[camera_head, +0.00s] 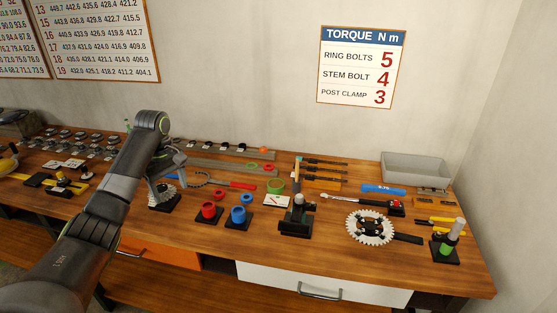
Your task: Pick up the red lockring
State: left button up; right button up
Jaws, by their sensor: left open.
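A small red ring (268,167), which looks like the red lockring, lies on a grey strip at the back middle of the bench, beside a green ring (252,166). A thicker red ring-shaped piece (208,211) stands on a black base nearer the front, so I cannot be sure which one is the lockring. My left gripper (161,172) is open and points down at the left, above a toothed sprocket piece on a black stand (164,200). It is well left of both red pieces. My right gripper is not in view.
A blue ring piece (239,213) stands beside the thick red one. A dark upright stand (296,218) is at the middle. A chainring with crank (370,228), a grey bin (415,168) and a green-and-grey post (449,240) are at the right. The front middle is bare wood.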

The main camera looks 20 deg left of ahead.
aim_at(272, 165)
jog(key=i+l, duration=0.2)
jog(key=i, duration=0.25)
jog(key=i+l, duration=0.2)
jog(key=i, duration=0.3)
jog(key=i+l, duration=0.25)
jog(key=i, duration=0.2)
